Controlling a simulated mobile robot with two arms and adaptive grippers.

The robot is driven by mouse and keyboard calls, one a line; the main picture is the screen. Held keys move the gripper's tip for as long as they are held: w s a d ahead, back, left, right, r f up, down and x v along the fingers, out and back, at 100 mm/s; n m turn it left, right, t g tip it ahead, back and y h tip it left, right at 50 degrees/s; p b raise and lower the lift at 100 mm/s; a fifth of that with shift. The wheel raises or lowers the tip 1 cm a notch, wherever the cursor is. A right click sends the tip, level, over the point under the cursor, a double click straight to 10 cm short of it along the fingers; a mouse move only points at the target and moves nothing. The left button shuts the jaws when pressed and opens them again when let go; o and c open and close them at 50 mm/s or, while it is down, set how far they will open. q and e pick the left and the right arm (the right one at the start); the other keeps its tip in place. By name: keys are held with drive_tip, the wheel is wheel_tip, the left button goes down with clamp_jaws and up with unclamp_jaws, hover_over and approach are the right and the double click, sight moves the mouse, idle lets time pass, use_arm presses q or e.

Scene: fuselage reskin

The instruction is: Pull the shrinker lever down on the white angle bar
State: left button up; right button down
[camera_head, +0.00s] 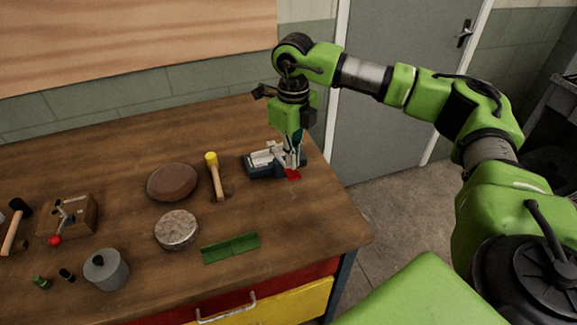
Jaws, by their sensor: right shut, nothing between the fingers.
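My right gripper (293,162) points down, shut and empty, at the right end of the bench. It is over or beside a dark blue and grey vise-like device (262,164), far from the lever tool. My left gripper is out of view.
The wooden workbench (130,140) also holds a yellow-headed mallet (213,175), a brown round pad (173,182), a round metal block (177,229), a grey pot (106,270) and a hammer (15,228). The back left is clear.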

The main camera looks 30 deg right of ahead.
sight(292, 172)
drive_tip(key=shift+f+b, duration=2.55)
drive_tip(key=shift+f, duration=1)
drive_tip(key=shift+r+p, duration=3.75)
drive_tip(key=shift+r, duration=1.85)
